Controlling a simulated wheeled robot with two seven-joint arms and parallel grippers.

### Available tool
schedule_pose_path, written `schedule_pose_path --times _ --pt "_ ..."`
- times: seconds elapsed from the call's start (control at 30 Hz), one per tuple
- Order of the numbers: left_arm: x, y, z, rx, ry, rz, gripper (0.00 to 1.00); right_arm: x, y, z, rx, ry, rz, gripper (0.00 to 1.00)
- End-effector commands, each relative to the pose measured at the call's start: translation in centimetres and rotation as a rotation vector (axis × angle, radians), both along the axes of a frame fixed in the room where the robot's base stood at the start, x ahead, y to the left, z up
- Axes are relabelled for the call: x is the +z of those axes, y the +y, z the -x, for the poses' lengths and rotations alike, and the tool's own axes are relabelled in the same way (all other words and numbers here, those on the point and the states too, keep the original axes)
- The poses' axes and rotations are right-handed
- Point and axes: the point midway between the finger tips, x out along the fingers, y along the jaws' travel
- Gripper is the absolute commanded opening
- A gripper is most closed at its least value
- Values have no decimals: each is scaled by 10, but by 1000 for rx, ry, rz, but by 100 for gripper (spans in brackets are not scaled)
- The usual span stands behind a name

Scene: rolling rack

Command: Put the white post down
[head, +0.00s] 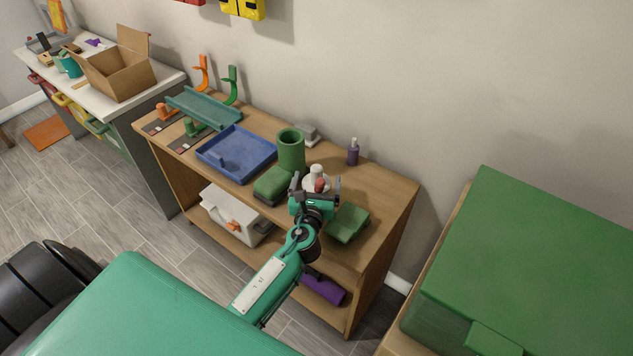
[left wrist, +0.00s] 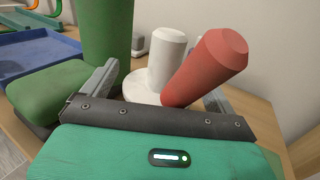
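The white post (head: 316,171) is on the top of the wooden rack, and it also shows in the left wrist view (left wrist: 167,58). It looks upright on a round white base (left wrist: 143,90). A red post (left wrist: 207,65) beside it tilts up to the right; it also shows in the head view (head: 320,186). My left gripper (head: 317,184) is at the near side of the posts. Its fingers are wide apart in the left wrist view (left wrist: 160,95), with nothing visibly clamped. The lower ends of the posts are partly hidden by the gripper. My right gripper is not in view.
A green cylinder (head: 291,148) and green block (head: 272,184) stand left of the gripper, a green box (head: 347,224) right. Behind are a purple bottle (head: 353,154) and grey object (head: 307,134). A blue tray (head: 208,163) lies left.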

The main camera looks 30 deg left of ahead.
Motion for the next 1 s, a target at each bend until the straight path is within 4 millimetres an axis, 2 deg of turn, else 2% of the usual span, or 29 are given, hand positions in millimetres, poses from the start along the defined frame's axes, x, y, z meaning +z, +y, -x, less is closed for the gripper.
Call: schedule_pose_path --times 0.4,0.57,0.8,1.0 --pt "4 0 0 0 -1 0 92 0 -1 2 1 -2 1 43" --pt "1 -9 25 -2 2 1 92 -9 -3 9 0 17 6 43" --pt "1 -25 72 -1 2 1 92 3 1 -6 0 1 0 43" --pt "1 -35 100 0 2 2 92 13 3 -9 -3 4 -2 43"
